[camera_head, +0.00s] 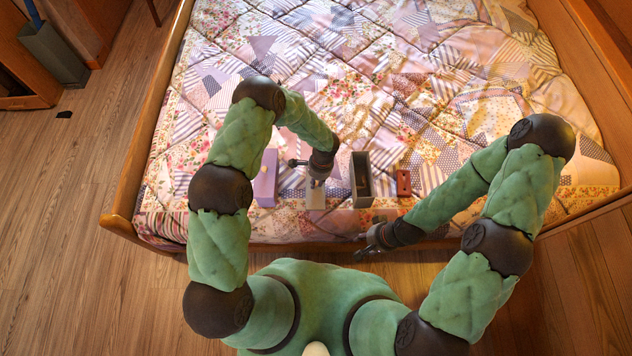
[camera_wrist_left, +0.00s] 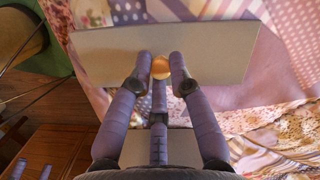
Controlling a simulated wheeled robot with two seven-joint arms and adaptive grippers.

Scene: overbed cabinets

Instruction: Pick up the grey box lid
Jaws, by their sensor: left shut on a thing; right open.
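The grey box lid (camera_head: 315,198) is a flat plate on or just above the quilt, between a purple box and an open grey box (camera_head: 369,196). In the left wrist view the lid (camera_wrist_left: 221,48) spans the top, with a round orange knob (camera_wrist_left: 160,67) on it. My left gripper (camera_head: 317,181) points down over the lid and is shut on its knob; the fingers also show in the wrist view (camera_wrist_left: 160,75). I cannot tell whether the lid touches the quilt. My right gripper (camera_head: 366,250) is open and empty by the bed's near edge.
The purple box (camera_head: 266,182) stands left of the lid. A small red-brown block (camera_head: 403,183) lies right of the grey box. The patchwork quilt (camera_head: 330,60) behind is clear. The wooden bed frame (camera_head: 150,130) edges the left side.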

